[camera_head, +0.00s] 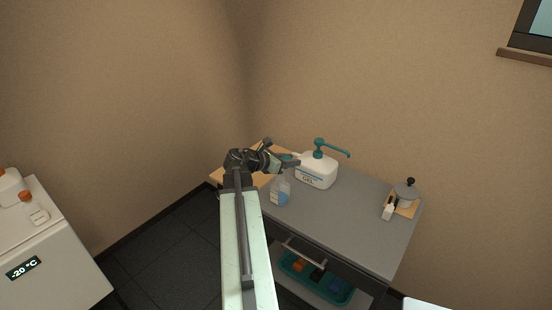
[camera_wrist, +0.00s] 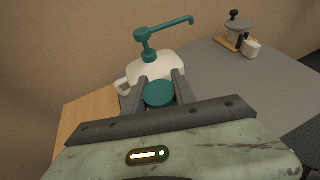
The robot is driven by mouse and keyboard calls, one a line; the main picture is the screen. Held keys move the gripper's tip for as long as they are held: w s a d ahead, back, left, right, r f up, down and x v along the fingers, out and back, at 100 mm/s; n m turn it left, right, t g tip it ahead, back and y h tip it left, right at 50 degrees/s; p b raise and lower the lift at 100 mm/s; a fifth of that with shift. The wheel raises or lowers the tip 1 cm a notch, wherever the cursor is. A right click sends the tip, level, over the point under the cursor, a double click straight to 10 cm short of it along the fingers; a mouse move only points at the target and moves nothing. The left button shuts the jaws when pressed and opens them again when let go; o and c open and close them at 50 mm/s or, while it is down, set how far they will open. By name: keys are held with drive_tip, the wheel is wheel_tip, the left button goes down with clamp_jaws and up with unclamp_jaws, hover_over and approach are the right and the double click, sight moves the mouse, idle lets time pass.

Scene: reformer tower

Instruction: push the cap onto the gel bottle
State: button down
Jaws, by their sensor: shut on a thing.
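My gripper (camera_head: 290,160) is over the left part of the grey cart top. In the wrist view its two fingers (camera_wrist: 161,80) are shut on a round teal cap (camera_wrist: 159,95), seen from above. A small clear bottle with blue contents (camera_head: 280,194) stands upright below the gripper in the head view. Its top is hidden by the gripper, so I cannot tell whether the cap touches it. In the wrist view this bottle is hidden. A large white jug with a teal pump (camera_head: 317,172) stands just beyond; it also shows in the wrist view (camera_wrist: 168,66). Its label seems to read GEL.
The grey cart top (camera_head: 345,215) is clear to the right of the bottles. A lidded grey pot (camera_head: 404,192) and a small white container (camera_head: 388,211) are at its right end. A wooden board (camera_head: 262,181) lies at the left. A teal tray (camera_head: 331,293) sits below.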

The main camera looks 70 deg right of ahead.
sight(280, 190)
drive_tip(key=shift+w+a, duration=0.3)
drive_tip(key=shift+w, duration=0.65)
drive_tip(key=shift+s, duration=0.1)
drive_tip(key=shift+f+b, duration=2.5)
drive_tip(key=shift+f, duration=0.15)
drive_tip(key=shift+f+b, duration=0.35)
drive_tip(key=shift+b, duration=0.1)
drive_tip(key=shift+f+b, duration=0.5)
drive_tip(key=shift+b, duration=0.05)
